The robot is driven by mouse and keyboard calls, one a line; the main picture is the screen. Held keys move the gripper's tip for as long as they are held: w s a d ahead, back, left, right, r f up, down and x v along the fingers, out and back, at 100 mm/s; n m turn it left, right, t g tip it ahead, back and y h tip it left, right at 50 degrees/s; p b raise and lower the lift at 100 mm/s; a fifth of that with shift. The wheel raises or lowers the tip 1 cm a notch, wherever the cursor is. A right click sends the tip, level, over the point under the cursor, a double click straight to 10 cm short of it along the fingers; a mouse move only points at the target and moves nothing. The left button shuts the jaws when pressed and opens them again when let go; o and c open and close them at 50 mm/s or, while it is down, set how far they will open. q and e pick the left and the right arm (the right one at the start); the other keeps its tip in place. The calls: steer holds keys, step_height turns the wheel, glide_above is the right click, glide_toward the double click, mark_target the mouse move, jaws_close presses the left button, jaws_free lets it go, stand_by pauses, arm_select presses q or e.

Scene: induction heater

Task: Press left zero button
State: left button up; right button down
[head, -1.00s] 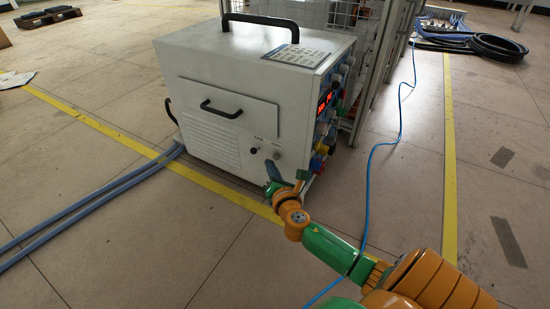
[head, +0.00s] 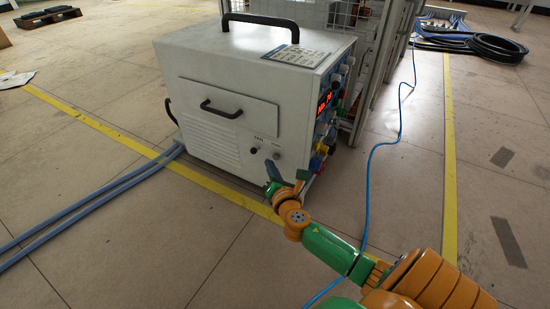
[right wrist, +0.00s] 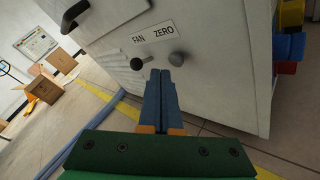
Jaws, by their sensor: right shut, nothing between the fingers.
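The heater (head: 240,95) is a white box with a black top handle. Two small round knobs sit low on its side panel: a dark one (right wrist: 136,64) under the word FAN and a grey one (right wrist: 176,58) under the word ZERO. In the head view the dark knob (head: 253,150) is left of the grey knob (head: 277,154). My right gripper (right wrist: 162,73) is shut and empty, its blue fingertips just below and between the two knobs, nearer the grey one. I cannot tell whether they touch it. The right gripper (head: 271,165) also shows in the head view. My left gripper is out of view.
A red display (head: 324,101) and coloured connectors (head: 318,155) are on the heater's right face. A blue cable (head: 368,190) runs along the floor at right, and blue-grey hoses (head: 100,197) lie at left. A wire-mesh frame (head: 372,60) stands behind.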

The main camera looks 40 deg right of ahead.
steer(key=shift+w+d, duration=0.15)
steer(key=shift+d, duration=0.25)
steer(key=shift+w+d, duration=0.15)
steer(key=shift+d, duration=0.2)
stand_by(0.7)
stand_by(0.3)
steer(key=shift+s+a, duration=0.35)
steer(key=shift+a, duration=0.4)
steer(key=shift+s+a+p, duration=0.2)
steer(key=shift+s+a, duration=0.1)
steer(key=shift+a, duration=0.5)
steer(key=shift+s+a+p, duration=0.2)
steer(key=shift+s+a, duration=0.15)
steer(key=shift+a, duration=0.4)
steer(key=shift+s+a+p, duration=0.2)
steer(key=shift+s+a, duration=0.1)
steer(key=shift+a, duration=0.5)
